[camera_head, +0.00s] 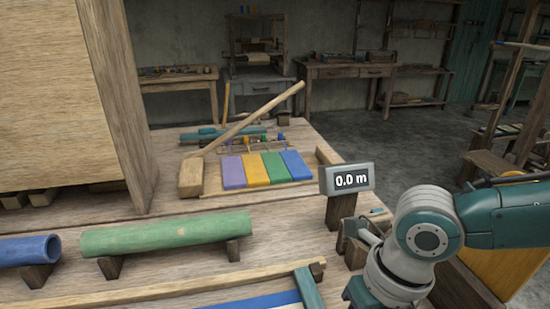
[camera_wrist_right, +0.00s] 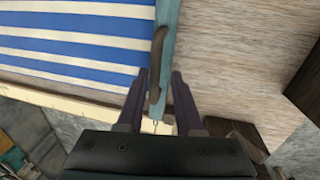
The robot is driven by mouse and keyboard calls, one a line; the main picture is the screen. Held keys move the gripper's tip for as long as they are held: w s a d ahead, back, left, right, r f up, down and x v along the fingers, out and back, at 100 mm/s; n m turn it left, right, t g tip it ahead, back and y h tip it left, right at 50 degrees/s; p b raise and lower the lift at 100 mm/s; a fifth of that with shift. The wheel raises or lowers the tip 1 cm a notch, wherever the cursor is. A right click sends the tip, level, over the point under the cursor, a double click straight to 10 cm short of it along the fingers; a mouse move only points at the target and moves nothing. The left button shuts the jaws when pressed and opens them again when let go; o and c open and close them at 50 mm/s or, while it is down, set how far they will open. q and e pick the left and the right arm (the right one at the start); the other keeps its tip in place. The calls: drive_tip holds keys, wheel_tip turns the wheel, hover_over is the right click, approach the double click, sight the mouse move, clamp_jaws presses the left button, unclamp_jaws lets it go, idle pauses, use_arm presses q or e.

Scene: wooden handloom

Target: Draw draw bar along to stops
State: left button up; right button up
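The draw bar (camera_wrist_right: 169,30) is a teal bar beside a blue-and-white striped cloth (camera_wrist_right: 70,45), with a curved brown handle (camera_wrist_right: 157,70) on it. The bar's end also shows in the head view (camera_head: 307,288), at the bottom edge. My right gripper (camera_wrist_right: 160,75) is open in the wrist view. Its two dark fingers stand on either side of the handle in the picture, with gaps to it; I cannot tell the height between them. In the head view my right arm comes in from the right, and its fingertips are not clear. My left gripper is not in view.
A small display (camera_head: 347,179) on a wooden post reads 0.0 m. A green roll (camera_head: 165,234) and a blue roll (camera_head: 30,250) lie on supports. A wooden mallet (camera_head: 191,176) and coloured blocks (camera_head: 266,169) lie behind. A tall wooden panel (camera_head: 45,90) stands at left.

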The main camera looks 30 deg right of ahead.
drive_tip(key=shift+o, duration=0.8)
wheel_tip(320, 180, up, 10)
drive_tip(key=d+p, duration=0.1)
drive_tip(key=shift+s+d, duration=0.25)
drive_tip(key=shift+d, duration=0.1)
drive_tip(key=shift+f, duration=0.15)
